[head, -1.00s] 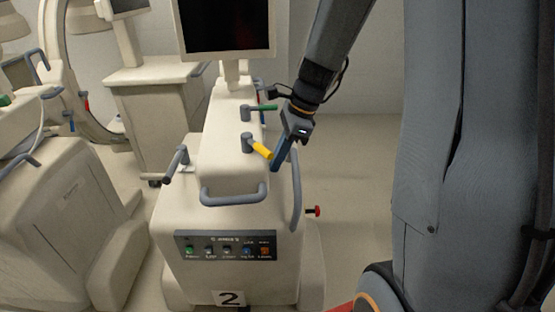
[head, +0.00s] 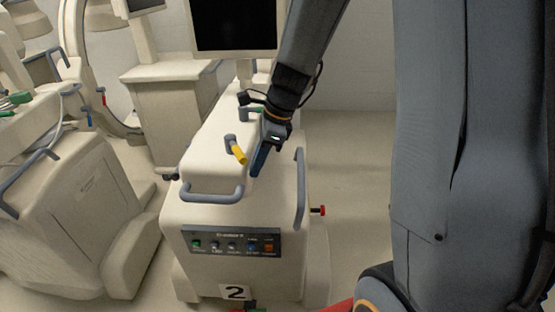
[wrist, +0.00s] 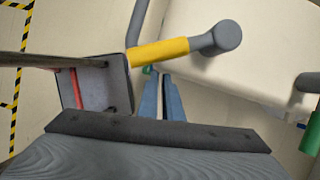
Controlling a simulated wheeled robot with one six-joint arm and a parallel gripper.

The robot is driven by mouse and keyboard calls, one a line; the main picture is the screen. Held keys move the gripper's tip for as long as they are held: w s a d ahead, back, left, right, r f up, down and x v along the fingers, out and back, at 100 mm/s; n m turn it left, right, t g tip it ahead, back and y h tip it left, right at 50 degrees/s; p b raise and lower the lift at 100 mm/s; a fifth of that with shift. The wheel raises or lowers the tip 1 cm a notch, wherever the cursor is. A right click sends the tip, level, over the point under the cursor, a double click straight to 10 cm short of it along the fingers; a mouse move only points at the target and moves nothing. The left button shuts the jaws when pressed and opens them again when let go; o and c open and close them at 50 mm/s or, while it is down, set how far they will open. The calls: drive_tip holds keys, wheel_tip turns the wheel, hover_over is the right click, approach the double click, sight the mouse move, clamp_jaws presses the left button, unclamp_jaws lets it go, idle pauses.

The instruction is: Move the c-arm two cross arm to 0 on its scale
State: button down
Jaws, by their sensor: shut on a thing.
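Cart two, a cream covered C-arm cart (head: 185,215) with a "2" label (head: 235,292), stands ahead of me. On its top is a grey pivot with a yellow handle (head: 239,155), which also shows in the wrist view (wrist: 160,52). My gripper (head: 256,170) is at the yellow handle's free end. Its blue fingers (wrist: 161,85) are nearly together there in the wrist view. The exact contact is hard to see. I cannot read any scale.
A grey push bar (head: 212,196) and a side rail (head: 300,188) edge the cart. A red knob (head: 319,210) sticks out at its right. A monitor (head: 235,25) rises behind. Another covered cart (head: 75,215) stands at left. The floor right of the cart is clear.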

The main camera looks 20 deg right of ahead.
drive_tip(key=shift+s+a+f, duration=0.1)
drive_tip(key=shift+s+a, duration=0.05)
drive_tip(key=shift+a, duration=0.15)
drive_tip(key=shift+s, duration=0.1)
drive_tip(key=s+d+p, duration=0.1)
drive_tip(key=d, duration=0.7)
drive_tip(key=a+b+v, duration=0.1)
drive_tip(key=b+v, duration=0.1)
drive_tip(key=v, duration=0.7)
drive_tip(key=shift+s+r, duration=0.3)
drive_tip(key=shift+r, duration=0.1)
drive_tip(key=c, duration=1.6)
unclamp_jaws()
drive_tip(key=shift+r, duration=0.15)
